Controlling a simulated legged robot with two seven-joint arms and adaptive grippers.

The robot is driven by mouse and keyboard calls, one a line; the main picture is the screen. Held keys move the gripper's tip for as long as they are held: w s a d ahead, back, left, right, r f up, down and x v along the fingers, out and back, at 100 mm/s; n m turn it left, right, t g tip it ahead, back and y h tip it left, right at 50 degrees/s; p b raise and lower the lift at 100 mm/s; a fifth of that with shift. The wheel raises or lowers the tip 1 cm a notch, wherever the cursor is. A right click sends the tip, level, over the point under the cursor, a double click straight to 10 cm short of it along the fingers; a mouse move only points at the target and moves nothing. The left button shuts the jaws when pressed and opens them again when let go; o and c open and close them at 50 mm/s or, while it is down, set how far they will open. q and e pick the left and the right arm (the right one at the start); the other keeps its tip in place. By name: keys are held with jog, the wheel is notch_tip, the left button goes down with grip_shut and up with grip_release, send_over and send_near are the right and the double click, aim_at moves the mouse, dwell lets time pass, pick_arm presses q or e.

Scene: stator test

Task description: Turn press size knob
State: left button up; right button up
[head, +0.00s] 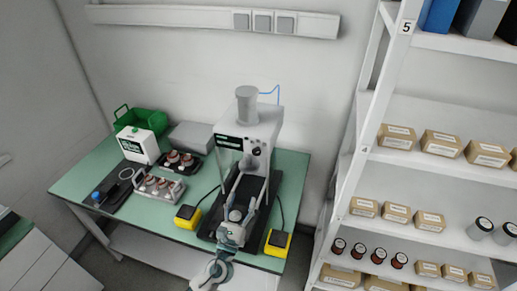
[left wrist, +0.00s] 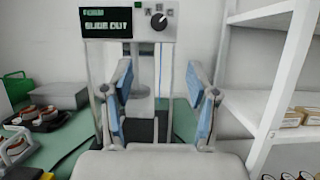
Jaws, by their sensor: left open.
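The press (head: 247,97) is a grey machine at the back of the green table. In the left wrist view its black panel carries a display (left wrist: 107,22) with a line like "SLIDE OUT". The press size knob (left wrist: 159,22) is round and dark with a white pointer mark, right of the display. In the head view the knob (head: 256,151) is tiny. My left gripper (head: 249,182) is open in front of the press. In the wrist view its blue-padded fingers (left wrist: 160,80) are spread, empty, below the knob and apart from it. My right gripper is not in view.
Two yellow-and-black boxes (head: 188,216) (head: 278,241) flank the press's dark base. Trays with copper-coloured parts (head: 158,186), a white-and-green box (head: 138,145) and a green bin (head: 143,119) stand to the left. A shelf (head: 450,163) with cardboard boxes is at the right.

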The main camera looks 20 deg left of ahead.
pick_arm(q)
jog(key=p, duration=0.1)
send_near(256, 154)
jog(key=p+x, duration=0.1)
jog(key=x, duration=0.8)
jog(key=shift+w, duration=0.25)
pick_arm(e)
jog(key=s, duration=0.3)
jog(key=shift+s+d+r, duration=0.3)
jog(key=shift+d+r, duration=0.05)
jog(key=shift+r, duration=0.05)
pick_arm(q)
grip_shut()
